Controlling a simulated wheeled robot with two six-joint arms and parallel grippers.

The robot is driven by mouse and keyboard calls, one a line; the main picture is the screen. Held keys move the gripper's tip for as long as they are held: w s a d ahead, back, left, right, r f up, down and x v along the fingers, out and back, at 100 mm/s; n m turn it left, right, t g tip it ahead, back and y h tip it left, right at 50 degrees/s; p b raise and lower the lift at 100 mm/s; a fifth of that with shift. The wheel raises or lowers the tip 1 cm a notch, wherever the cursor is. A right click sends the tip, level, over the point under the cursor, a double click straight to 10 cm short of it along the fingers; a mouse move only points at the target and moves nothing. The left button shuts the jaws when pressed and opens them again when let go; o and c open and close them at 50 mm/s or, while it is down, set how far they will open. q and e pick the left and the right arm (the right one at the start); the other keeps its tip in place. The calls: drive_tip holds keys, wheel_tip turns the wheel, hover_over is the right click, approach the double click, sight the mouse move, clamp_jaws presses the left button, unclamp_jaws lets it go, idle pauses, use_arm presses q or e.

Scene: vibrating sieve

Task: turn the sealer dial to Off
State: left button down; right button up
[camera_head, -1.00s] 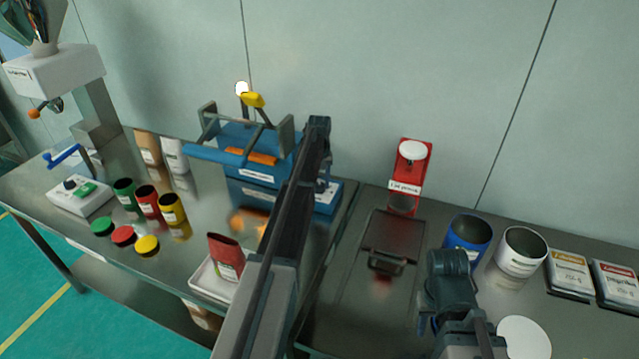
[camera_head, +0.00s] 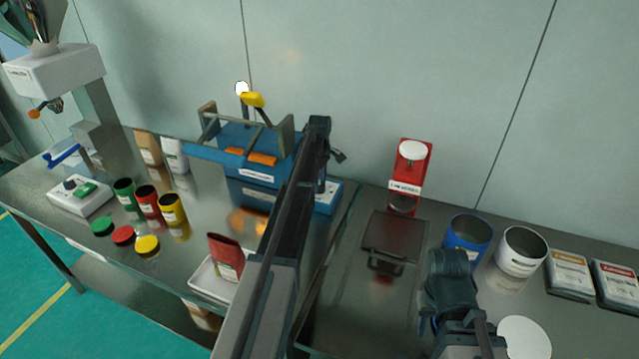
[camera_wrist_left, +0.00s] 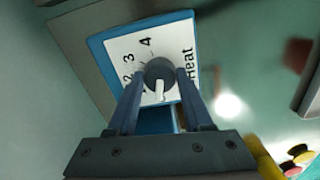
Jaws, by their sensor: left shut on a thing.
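The sealer (camera_head: 240,142) is a blue machine with a yellow-tipped lever and an orange strip. In the left wrist view its dial (camera_wrist_left: 159,73) is a dark grey knob with a white pointer, on a white "Heat" plate (camera_wrist_left: 180,30) with numbers. The pointer points down in that picture, away from the 4; what mark it meets is hidden. My left gripper (camera_wrist_left: 160,82) is shut on the dial, a finger at each side. In the head view my left arm hides the dial. My right gripper (camera_head: 428,323) is over the right table; its jaw opening is unclear.
Green, red and yellow jars (camera_head: 147,202) with loose lids stand on the left table, beside a white switch box (camera_head: 80,196). A red pouch (camera_head: 226,257) stands on a white tray. Blue and white containers (camera_head: 467,238) and a red-backed device (camera_head: 410,175) are on the right table.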

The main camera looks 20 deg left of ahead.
sight(320, 185)
use_arm(q)
drive_tip(key=shift+n, duration=0.7)
drive_tip(key=shift+c, duration=1.6)
unclamp_jaws()
wheel_tip(320, 185, up, 14)
drive_tip(key=p, duration=1.3)
drive_tip(key=shift+p, duration=0.4)
use_arm(e)
wheel_tip(320, 185, up, 14)
use_arm(q)
drive_tip(key=shift+f, duration=0.15)
use_arm(e)
drive_tip(key=shift+f, duration=0.15)
